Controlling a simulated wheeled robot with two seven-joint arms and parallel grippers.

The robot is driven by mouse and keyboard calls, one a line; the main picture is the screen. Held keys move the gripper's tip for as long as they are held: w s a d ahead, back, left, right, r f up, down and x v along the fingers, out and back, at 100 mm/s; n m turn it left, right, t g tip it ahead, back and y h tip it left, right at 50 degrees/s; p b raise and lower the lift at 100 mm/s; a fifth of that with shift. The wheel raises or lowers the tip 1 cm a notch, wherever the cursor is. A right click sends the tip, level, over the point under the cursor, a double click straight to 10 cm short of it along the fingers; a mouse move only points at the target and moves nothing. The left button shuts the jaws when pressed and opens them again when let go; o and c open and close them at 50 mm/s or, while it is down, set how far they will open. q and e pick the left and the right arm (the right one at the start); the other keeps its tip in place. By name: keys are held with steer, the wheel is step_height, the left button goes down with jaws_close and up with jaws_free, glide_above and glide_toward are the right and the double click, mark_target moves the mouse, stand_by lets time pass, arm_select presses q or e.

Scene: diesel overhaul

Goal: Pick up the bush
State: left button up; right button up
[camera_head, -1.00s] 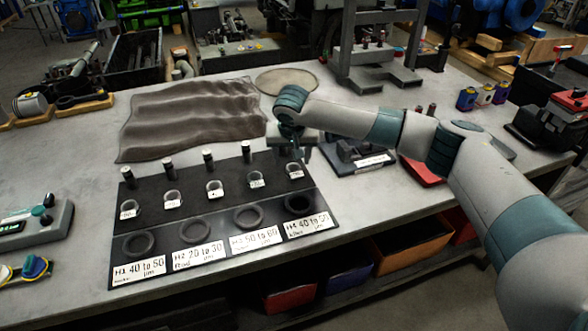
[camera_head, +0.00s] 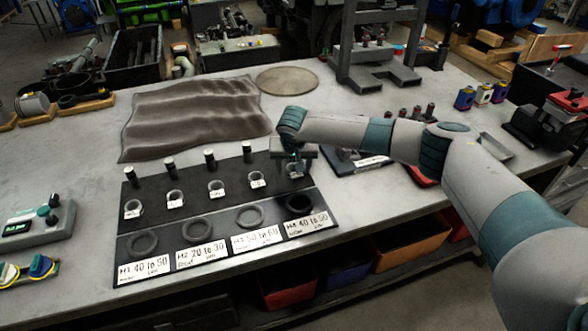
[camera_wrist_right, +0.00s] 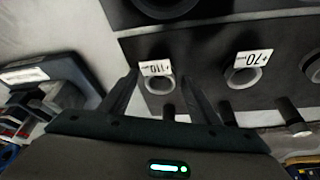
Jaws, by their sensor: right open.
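Several small metal bushes with white tags stand in a row on a black board (camera_head: 240,200); one bush (camera_head: 257,180) is just left of my right gripper. My right gripper (camera_head: 294,165) is over the rightmost bush, which it partly hides in the head view. In the right wrist view that bush (camera_wrist_right: 160,86), with a tag that seems to read 110, lies between the two open fingers of the gripper (camera_wrist_right: 160,93). The fingers look apart from it. A neighbouring bush (camera_wrist_right: 243,76) has a tag that looks like 70. My left gripper is not in view.
Dark upright pins (camera_head: 210,158) stand behind the bushes. Flat rings (camera_head: 249,216) lie in front with printed labels. A crumpled grey cloth (camera_head: 190,118) and a round disc (camera_head: 287,80) lie behind. A dark block with a white label (camera_head: 360,160) stands to the right.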

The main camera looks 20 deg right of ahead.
stand_by(0.4)
steer(key=c, duration=1.1)
